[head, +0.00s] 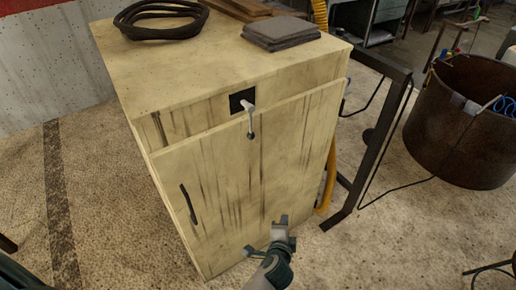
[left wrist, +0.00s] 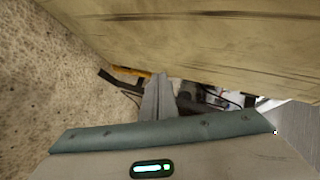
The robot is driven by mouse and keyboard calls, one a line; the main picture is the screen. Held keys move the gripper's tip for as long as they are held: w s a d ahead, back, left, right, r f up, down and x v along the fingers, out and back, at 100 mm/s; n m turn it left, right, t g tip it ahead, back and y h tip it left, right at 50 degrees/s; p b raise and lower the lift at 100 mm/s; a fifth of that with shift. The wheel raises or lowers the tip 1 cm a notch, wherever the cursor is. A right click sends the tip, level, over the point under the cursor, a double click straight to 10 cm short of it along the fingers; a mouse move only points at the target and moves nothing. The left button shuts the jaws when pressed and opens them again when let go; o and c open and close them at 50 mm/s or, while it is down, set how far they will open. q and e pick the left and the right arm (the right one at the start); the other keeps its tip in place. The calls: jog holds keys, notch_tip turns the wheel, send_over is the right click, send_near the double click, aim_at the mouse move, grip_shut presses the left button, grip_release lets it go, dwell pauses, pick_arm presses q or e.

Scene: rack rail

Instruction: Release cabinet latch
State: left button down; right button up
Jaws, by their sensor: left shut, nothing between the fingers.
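The pale wooden cabinet (head: 200,75) stands in the middle of the head view. Its front door (head: 285,150) has a dark handle (head: 189,204) at the left. The latch is a black square plate (head: 238,100) with a grey lever (head: 250,122) that hangs down over the door's top edge. I cannot tell whether the door is ajar. My left gripper (head: 279,228) is low by the lower right of the door, well below the latch. It is shut and empty; its fingers also show together in the left wrist view (left wrist: 158,92), under a wooden panel (left wrist: 230,40). My right gripper is not in view.
A black coiled hose (head: 160,20), dark flat pads (head: 281,31) and wooden boards (head: 238,9) lie on the cabinet top. A dark metal frame (head: 374,145) and a brown barrel (head: 462,125) stand at the right.

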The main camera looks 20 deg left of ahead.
pick_arm(q)
jog(key=a+r+t+y, duration=0.2)
jog(key=r, duration=1.3)
jog(key=a+r+n+t+y, duration=0.1)
jog(key=a+r+t+y, duration=0.1)
jog(key=r, duration=1.3)
jog(key=shift+a+y+b, duration=0.35)
jog(key=shift+y+b, duration=0.05)
jog(key=shift+y, duration=0.2)
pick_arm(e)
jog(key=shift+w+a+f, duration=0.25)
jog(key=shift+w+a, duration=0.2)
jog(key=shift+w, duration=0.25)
pick_arm(q)
jog(key=shift+w, duration=0.25)
